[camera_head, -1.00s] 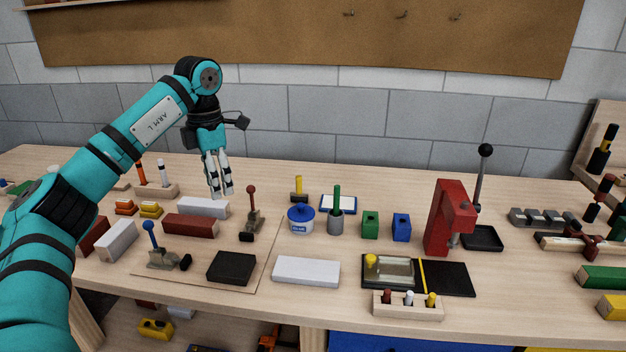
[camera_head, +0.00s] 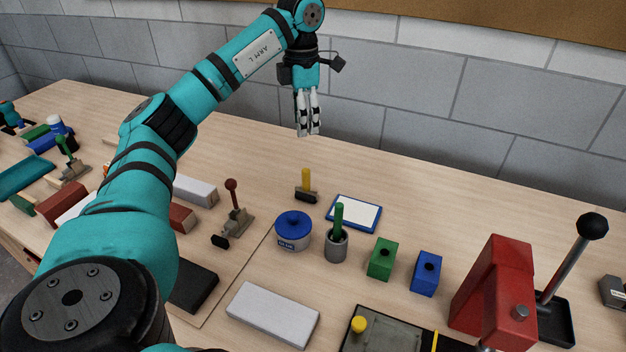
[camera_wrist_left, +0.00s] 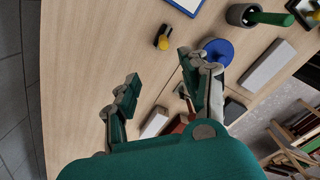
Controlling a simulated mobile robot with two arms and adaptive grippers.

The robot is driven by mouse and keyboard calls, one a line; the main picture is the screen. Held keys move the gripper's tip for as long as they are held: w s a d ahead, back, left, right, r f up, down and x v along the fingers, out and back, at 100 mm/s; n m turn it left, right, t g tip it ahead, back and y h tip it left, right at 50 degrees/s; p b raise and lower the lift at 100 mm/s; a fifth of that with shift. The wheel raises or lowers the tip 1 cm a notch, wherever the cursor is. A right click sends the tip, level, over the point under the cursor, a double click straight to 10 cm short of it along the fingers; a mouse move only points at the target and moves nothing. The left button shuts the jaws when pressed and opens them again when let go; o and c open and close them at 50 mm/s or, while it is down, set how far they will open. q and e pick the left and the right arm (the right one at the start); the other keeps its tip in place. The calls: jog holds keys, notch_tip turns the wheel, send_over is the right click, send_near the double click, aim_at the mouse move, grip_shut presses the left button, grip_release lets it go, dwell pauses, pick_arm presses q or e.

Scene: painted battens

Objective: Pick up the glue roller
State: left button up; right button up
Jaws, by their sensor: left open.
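The glue roller (camera_head: 305,185), with an upright yellow handle and a dark head, stands on the bench behind the blue-lidded glue pot (camera_head: 293,230). In the left wrist view the roller (camera_wrist_left: 162,39) lies beyond the fingertips, near the glue pot's blue lid (camera_wrist_left: 219,50), which a finger partly covers. My left gripper (camera_head: 309,133) is open and empty, pointing down above the back of the bench. In the head view it appears above the roller and apart from it. Its spread fingers show in the left wrist view (camera_wrist_left: 165,84). My right gripper is not in view.
A blue-framed white pad (camera_head: 354,212) and a grey cup with a green handle (camera_head: 336,246) stand right of the roller. Green (camera_head: 382,259) and blue (camera_head: 426,273) blocks are farther right. A red-knobbed clamp (camera_head: 237,218) stands left. The bench behind the roller is clear.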

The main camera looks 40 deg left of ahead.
pick_arm(q)
jog(key=b, duration=0.1)
send_over(306, 170)
jog(key=f, duration=0.2)
jog(key=a+f, duration=0.1)
jog(key=f, duration=0.1)
jog(key=shift+s+f, duration=0.2)
jog(key=shift+f, duration=0.1)
jog(key=f, duration=0.4)
jog(key=shift+w, duration=0.25)
jog(key=shift+f, duration=0.5)
jog(key=f, duration=0.2)
jog(key=d+f+p, duration=0.1)
jog(key=f, duration=0.1)
jog(key=shift+f, duration=0.15)
jog(key=shift+a+f, duration=0.1)
jog(key=shift+f, duration=0.35)
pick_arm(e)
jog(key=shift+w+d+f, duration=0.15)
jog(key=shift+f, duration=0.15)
pick_arm(q)
grip_shut()
